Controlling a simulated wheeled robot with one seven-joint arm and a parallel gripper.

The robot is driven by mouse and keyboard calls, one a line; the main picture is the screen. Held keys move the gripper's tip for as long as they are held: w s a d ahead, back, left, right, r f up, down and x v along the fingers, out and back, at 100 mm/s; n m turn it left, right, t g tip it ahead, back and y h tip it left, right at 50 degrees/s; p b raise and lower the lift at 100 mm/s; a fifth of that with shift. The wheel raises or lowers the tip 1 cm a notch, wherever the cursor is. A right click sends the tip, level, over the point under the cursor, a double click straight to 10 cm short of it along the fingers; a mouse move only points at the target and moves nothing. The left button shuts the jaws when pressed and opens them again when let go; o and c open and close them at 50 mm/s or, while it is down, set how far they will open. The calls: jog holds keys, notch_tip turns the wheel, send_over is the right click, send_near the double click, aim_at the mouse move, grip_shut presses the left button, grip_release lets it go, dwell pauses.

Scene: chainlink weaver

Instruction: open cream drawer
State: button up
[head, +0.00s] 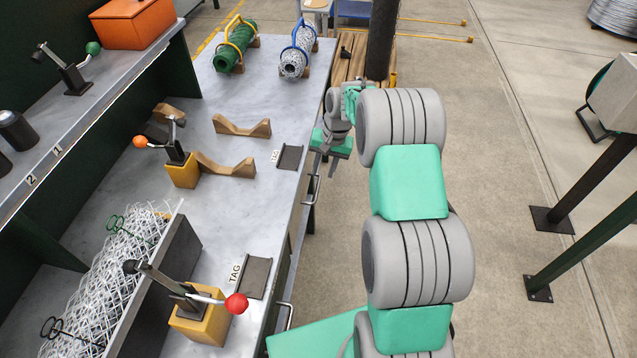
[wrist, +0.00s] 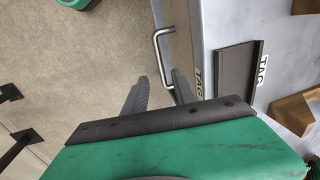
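My gripper (wrist: 160,76) is open and empty in the wrist view, its two grey fingers apart. A second handle (head: 287,316) is nearer on the same front.
The grey bench top (head: 230,100) carries a TAG plate (head: 289,157), wooden cradles (head: 240,126), a red-knobbed lever (head: 236,303) and mesh rolls (head: 297,55). A dark post (head: 381,40) stands beyond my arm.

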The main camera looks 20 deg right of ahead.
aim_at(318, 187)
jog(key=f, duration=0.5)
jog(key=w+a+f+p, duration=0.1)
jog(key=f, duration=0.1)
jog(key=shift+a+f, duration=0.1)
jog(key=shift+f, duration=0.1)
jog(key=shift+c, duration=0.2)
grip_shut()
dwell(1.0)
